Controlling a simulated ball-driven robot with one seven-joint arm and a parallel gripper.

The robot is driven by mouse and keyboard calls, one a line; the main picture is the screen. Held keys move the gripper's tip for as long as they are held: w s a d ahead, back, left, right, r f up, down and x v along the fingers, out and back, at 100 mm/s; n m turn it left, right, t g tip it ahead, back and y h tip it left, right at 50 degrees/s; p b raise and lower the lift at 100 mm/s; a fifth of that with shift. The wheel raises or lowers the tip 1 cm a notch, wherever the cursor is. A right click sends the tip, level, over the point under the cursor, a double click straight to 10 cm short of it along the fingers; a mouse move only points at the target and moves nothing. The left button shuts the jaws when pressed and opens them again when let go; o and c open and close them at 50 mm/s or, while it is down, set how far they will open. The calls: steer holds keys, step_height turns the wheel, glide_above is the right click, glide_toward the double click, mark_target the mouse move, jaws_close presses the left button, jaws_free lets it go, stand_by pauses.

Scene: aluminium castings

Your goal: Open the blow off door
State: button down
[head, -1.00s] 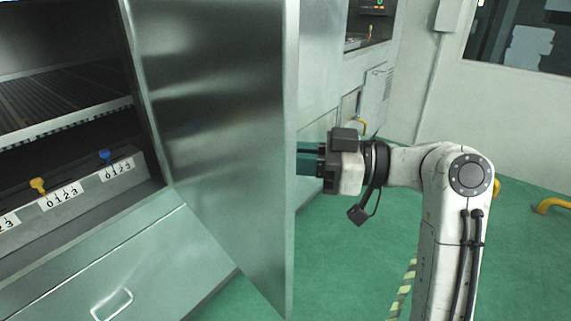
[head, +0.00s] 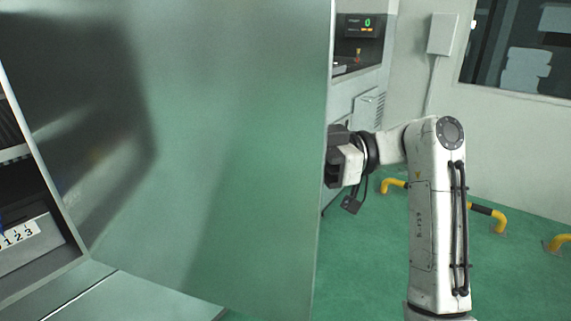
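The blow off door (head: 215,160) is a large grey metal panel that fills the left and middle of the head view. It stands swung away from the cabinet at its left, with its free edge at the right. My gripper (head: 333,160) is at this free edge, at about mid-height. Its fingers are hidden behind the door, so I cannot see whether they are open, shut or touching it. Part of the cabinet's opening (head: 30,235) shows at the far left, with a strip of number labels inside.
A machine with a lit display (head: 362,25) stands behind the door. Yellow and black floor rails (head: 487,212) run along the white wall at the right. A grey box (head: 443,34) hangs on that wall.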

steer(key=shift+a+r, duration=0.1)
steer(key=shift+a, duration=0.3)
steer(key=c, duration=1.5)
jaws_free()
steer(key=shift+o, duration=1.4)
steer(key=shift+s+a, duration=0.1)
steer(key=shift+a, duration=0.3)
steer(key=v, duration=1.1)
steer(key=shift+d+b, duration=0.2)
steer(key=shift+b, duration=0.15)
